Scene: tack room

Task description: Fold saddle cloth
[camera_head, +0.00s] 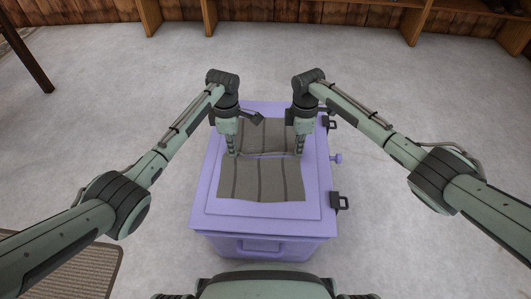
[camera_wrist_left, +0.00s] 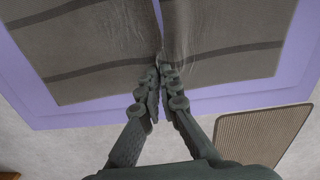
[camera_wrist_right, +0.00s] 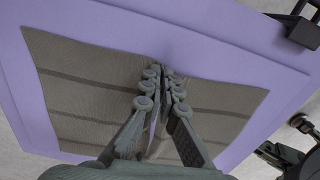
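The grey-brown saddle cloth (camera_head: 262,182) with dark stripes lies over the lid of a purple trunk (camera_head: 213,213). A crosswise crease or gap divides it into a near and a far part. My left gripper (camera_head: 233,154) points down at the left end of this line. In the left wrist view its fingertips (camera_wrist_left: 160,68) are closed together on the cloth (camera_wrist_left: 100,45). My right gripper (camera_head: 300,152) is at the right end of the line. In the right wrist view its fingertips (camera_wrist_right: 162,72) are closed where the cloth edge (camera_wrist_right: 90,70) dips inward. The pinched cloth is mostly hidden by the fingers.
A ribbed mat (camera_head: 75,268) lies on the floor at lower left. Wooden shelving (camera_head: 410,22) stands along the back wall.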

